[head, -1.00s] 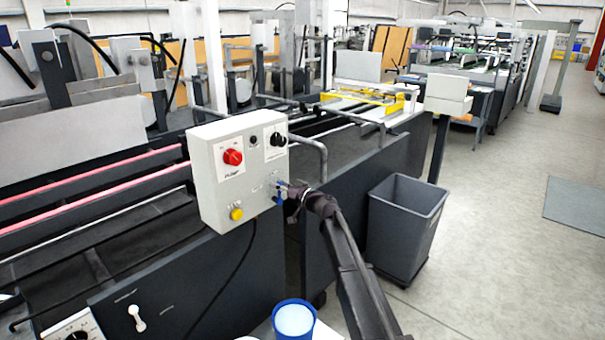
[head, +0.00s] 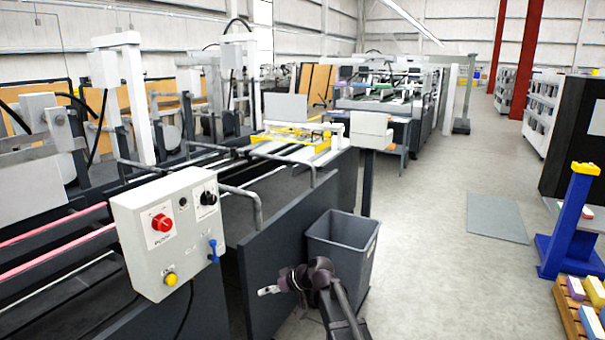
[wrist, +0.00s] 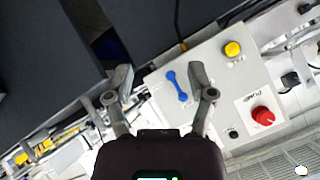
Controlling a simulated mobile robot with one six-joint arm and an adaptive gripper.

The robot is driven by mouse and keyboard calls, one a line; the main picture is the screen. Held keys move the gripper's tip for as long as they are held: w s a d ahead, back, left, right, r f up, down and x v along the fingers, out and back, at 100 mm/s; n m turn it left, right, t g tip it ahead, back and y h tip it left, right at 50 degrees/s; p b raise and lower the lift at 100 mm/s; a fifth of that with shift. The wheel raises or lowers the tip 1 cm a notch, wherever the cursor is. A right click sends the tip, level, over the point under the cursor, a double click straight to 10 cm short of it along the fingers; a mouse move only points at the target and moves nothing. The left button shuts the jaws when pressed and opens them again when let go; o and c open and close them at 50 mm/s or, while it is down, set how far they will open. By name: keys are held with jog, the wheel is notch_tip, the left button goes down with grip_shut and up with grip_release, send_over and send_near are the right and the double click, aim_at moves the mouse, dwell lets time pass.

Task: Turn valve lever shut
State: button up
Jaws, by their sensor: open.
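The valve lever (head: 213,251) is a small blue handle at the lower right of the light grey control box (head: 150,215). It stands roughly upright in the head view. In the wrist view the whole lever (wrist: 178,87) shows against the box face, ahead of the fingertips and nearer the right finger. My gripper (head: 267,291) is to the right of and below the lever in the head view, clear of the box.
The box also carries a red knob (head: 162,222), a yellow button (head: 170,279) and a black knob (head: 208,198). A grey bin (head: 342,242) stands behind my arm. A bent pipe rail (head: 245,193) runs behind the box. Open floor (head: 420,260) lies to the right.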

jog(key=s+d+m+g+h+p, duration=0.1)
jog(key=s+d+h, duration=0.4)
jog(key=s+d, duration=0.5)
jog(key=s+d+f+m+g+h+p, duration=0.1)
jog(key=s+d+m+h+p, duration=0.3)
jog(key=s+d, duration=0.6)
jog(key=d+m+g+h, duration=0.1)
jog(key=d+m, duration=0.1)
jog(key=d, duration=0.4)
jog(key=shift+d+f+m, duration=0.3)
jog(key=shift+d, duration=0.05)
jog(key=shift+w, duration=0.1)
